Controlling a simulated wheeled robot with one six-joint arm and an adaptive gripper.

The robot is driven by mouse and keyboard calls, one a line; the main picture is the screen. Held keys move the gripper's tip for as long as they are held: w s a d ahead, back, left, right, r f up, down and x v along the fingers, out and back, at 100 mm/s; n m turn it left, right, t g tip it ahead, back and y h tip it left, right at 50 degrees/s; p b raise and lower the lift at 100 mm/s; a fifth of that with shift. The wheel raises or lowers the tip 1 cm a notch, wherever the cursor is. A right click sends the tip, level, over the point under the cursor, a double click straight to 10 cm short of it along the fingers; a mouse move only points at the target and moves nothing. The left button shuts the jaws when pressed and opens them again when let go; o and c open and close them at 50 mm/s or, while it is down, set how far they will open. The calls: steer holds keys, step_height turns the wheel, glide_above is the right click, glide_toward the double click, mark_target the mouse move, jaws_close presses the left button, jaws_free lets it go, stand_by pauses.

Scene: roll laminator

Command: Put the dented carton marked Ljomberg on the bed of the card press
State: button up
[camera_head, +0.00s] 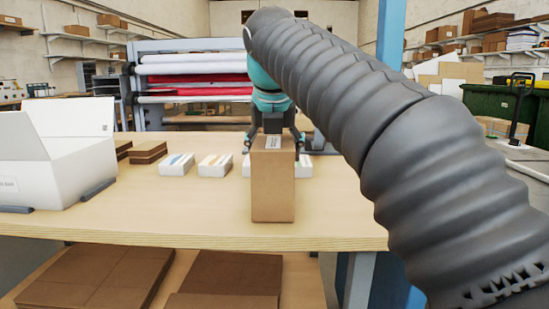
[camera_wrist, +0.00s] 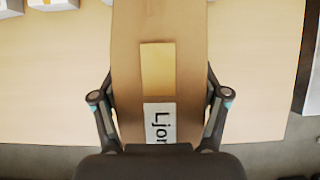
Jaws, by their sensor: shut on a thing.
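A tall brown carton (camera_head: 273,190) is upright in front of me in the head view, near the front edge of the table. My gripper (camera_head: 271,140) is over its top, with a finger on either side. In the wrist view my gripper (camera_wrist: 160,98) is shut on the carton (camera_wrist: 135,60), whose white label reads "Ljom", partly cut off, beside a yellow strip. No dent shows clearly. I cannot tell whether the carton's base touches the table. The card press is not clearly seen; a dark grey object (camera_head: 318,143) behind the gripper is partly hidden by my arm.
The wooden table (camera_head: 180,215) has free room left of the carton. A white open box (camera_head: 60,165) stands at the left. Small white packs (camera_head: 177,164) and brown stacks (camera_head: 148,152) lie behind. A roll rack (camera_head: 190,80) stands beyond. A shelf with brown boards (camera_head: 95,275) is below.

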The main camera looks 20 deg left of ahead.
steer(key=shift+f, duration=0.15)
steer(key=o, duration=1.5)
steer(key=p+v, duration=0.3)
steer(key=v, duration=0.9)
